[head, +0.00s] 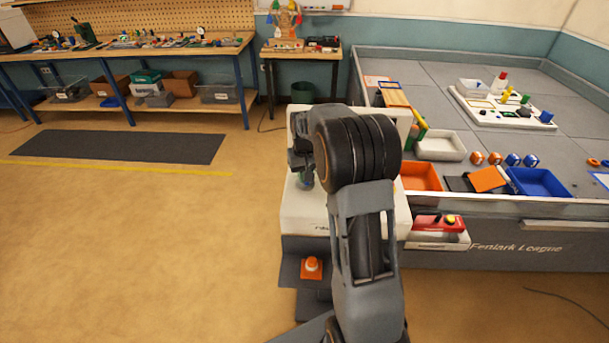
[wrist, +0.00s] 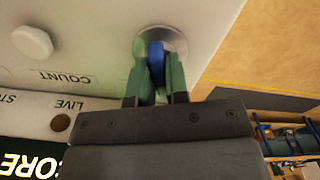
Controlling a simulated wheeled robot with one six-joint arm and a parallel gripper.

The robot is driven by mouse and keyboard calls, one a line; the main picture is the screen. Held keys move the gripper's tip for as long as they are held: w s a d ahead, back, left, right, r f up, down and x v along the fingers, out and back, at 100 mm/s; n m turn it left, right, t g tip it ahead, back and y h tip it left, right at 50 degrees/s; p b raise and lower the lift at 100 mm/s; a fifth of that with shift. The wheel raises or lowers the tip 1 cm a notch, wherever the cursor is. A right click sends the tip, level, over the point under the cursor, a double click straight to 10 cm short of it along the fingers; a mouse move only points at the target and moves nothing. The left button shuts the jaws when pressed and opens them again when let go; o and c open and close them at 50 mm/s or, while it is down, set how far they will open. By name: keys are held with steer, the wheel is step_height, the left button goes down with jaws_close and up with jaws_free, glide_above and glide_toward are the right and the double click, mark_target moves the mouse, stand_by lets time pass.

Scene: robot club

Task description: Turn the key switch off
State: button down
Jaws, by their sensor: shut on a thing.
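The key switch has a blue key (wrist: 155,54) set in a round silver plate (wrist: 177,42) on a white panel (wrist: 95,30) in the wrist view. My gripper (wrist: 156,62) has green fingers, shut on the blue key with one finger on each side. The fingers cover part of the key, so its exact turn is hard to read. In the head view my gripper (head: 304,181) is at the front of the white box (head: 300,212), and my arm hides much of the box. The key cannot be made out there.
A white round knob (wrist: 32,42) and upside-down COUNT and LIVE labels show on the panel. To the right stands a walled grey table (head: 440,85) with an orange tray (head: 421,177) and a blue tray (head: 538,182). Open floor lies left.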

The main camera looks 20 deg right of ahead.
steer(key=shift+r+n, duration=0.1)
steer(key=shift+n, duration=2.5)
steer(key=c, duration=1.1)
jaws_free()
step_height(320, 180, up, 14)
steer(key=shift+f+b, duration=0.15)
steer(key=shift+b, duration=0.15)
